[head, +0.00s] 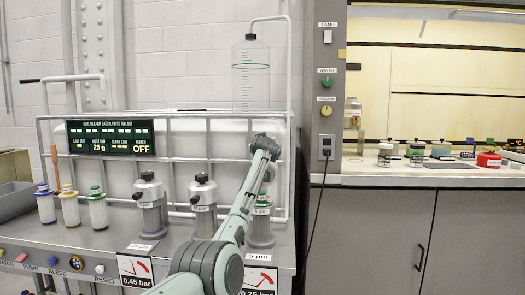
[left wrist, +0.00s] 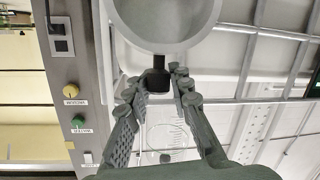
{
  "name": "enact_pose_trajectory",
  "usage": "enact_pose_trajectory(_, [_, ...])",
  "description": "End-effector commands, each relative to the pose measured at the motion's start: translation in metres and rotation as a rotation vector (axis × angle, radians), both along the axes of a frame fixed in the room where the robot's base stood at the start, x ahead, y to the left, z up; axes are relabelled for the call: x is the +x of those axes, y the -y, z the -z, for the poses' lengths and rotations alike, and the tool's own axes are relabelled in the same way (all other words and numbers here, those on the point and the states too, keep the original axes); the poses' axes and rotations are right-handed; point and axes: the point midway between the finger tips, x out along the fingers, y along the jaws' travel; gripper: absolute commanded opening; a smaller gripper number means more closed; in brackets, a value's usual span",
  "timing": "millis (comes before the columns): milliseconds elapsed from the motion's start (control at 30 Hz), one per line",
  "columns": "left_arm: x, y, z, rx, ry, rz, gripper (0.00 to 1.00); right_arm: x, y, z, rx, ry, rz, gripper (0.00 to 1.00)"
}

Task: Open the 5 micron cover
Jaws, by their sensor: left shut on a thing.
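The 5 µm housing (head: 261,232) is a grey cylinder with a green band near its top, at the right end of the row on the steel bench in the head view. My left arm passes in front of it, and its wrist hides much of the top. In the left wrist view my left gripper (left wrist: 158,92) is shut on a black knob (left wrist: 158,81). The knob is on a short stem beside a pale grey round part (left wrist: 165,20), which the top edge cuts off. Whether the cover is seated or raised, I cannot tell. My right gripper is not in view.
Two similar housings with black knobs (head: 149,205) (head: 203,208) stand to the left. Several capped filters (head: 70,208) stand farther left. A pipe frame (head: 175,116) with a sign (head: 111,137) is behind. A counter (head: 400,180) with jars is at the right.

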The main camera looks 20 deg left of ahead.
Motion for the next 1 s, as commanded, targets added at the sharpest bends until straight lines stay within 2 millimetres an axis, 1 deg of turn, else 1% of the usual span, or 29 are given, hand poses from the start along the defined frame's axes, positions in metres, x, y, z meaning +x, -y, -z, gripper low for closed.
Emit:
enact_pose_trajectory(33, [0.001, 0.005, 0.001, -0.008, 0.001, 0.007, 0.00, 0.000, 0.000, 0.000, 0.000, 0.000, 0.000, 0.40])
enact_pose_trajectory(67, [0.001, 0.005, 0.001, -0.008, 0.001, 0.007, 0.21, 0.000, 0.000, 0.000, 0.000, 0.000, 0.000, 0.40])
enact_pose_trajectory(200, [0.001, 0.004, 0.002, -0.006, -0.001, 0.005, 0.38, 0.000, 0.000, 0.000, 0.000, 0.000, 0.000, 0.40])
enact_pose_trajectory(233, [0.000, 0.004, 0.002, -0.006, -0.001, 0.005, 0.40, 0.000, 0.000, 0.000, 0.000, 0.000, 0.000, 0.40])
enact_pose_trajectory(533, [0.000, 0.002, 0.001, -0.003, -0.001, 0.002, 0.40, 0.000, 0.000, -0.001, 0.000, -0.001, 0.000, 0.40])
enact_pose_trajectory(667, [-0.005, 0.004, 0.000, -0.004, 0.000, 0.001, 0.40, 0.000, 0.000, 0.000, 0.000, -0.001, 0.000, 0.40])
enact_pose_trajectory(767, [-0.013, 0.007, -0.001, -0.004, 0.001, 0.000, 0.40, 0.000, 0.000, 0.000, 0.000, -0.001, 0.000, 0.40])
enact_pose_trajectory(867, [-0.026, 0.012, -0.004, -0.004, 0.002, 0.003, 0.40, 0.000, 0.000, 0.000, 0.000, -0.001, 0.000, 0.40])
enact_pose_trajectory(1000, [-0.048, 0.021, -0.008, -0.006, 0.001, 0.003, 0.40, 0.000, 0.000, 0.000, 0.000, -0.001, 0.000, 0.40])
